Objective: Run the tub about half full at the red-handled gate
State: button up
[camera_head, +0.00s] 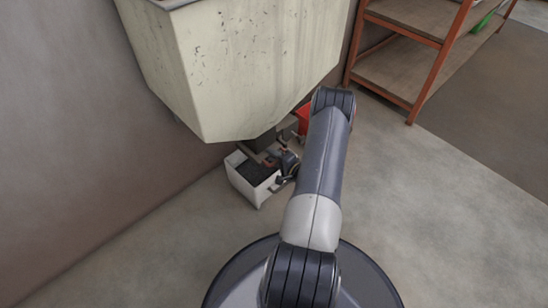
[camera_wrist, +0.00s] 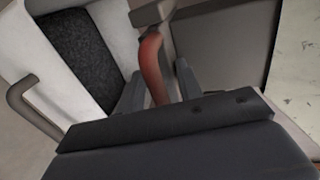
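The white tub (camera_head: 241,184) stands on the floor under the hopper's outlet. Dark pellets lie in it, below the rim; their exact depth is hard to judge. In the wrist view the tub's white wall (camera_wrist: 118,38) borders the dark pellets (camera_wrist: 75,55). The red gate handle (camera_wrist: 154,68) stands between the fingers of my gripper (camera_wrist: 156,88). My gripper is small and partly hidden by my arm in the head view. The gate's opening is hidden.
The large cream hopper (camera_head: 240,65) hangs above the tub near the wall. A red object (camera_head: 303,117) shows partly behind my arm. An orange-framed shelf (camera_head: 410,75) stands at the back right. A grey bar handle (camera_wrist: 32,110) sits beside the tub. The right-hand floor is clear.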

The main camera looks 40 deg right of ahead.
jog(key=a+p+v, duration=0.1)
jog(key=p+v, duration=0.2)
jog(key=v, duration=0.7)
jog(key=shift+s+d, duration=0.4)
jog(key=shift+d, duration=0.05)
jog(key=shift+r, duration=0.15)
jog(key=shift+c, duration=0.4)
